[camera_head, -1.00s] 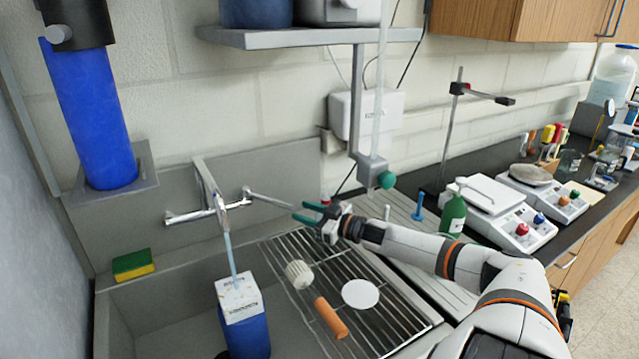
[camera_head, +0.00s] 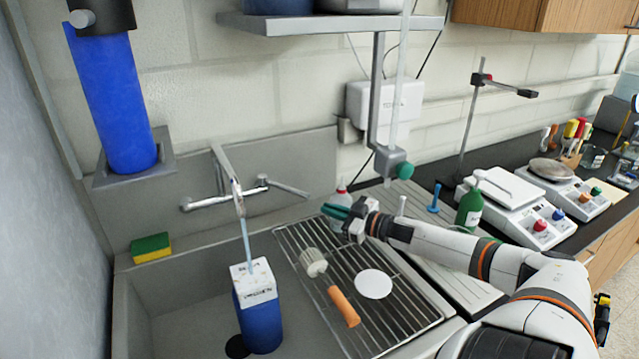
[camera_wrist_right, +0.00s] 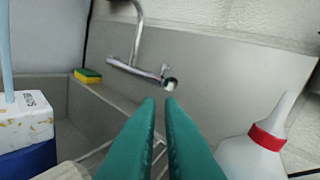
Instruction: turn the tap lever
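The chrome tap (camera_head: 222,198) is on the back wall of the sink. Its lever (camera_head: 288,188) sticks out to the right and slightly down. A pale blue stream (camera_head: 246,243) runs from the spout to a blue-and-white carton (camera_head: 262,322). My right gripper (camera_head: 328,209) is just right of and below the lever's free end, apart from it. In the right wrist view its teal fingers (camera_wrist_right: 160,102) lie almost together with nothing between them, and the lever's round end (camera_wrist_right: 170,84) appears just beyond the tips. My left gripper is out of view.
A wire rack (camera_head: 385,290) over the sink holds a brush (camera_head: 343,306) and a white disc (camera_head: 373,284). A white bottle with a red collar (camera_head: 341,197) stands close behind my right gripper. A sponge (camera_head: 150,247) sits on the left rim.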

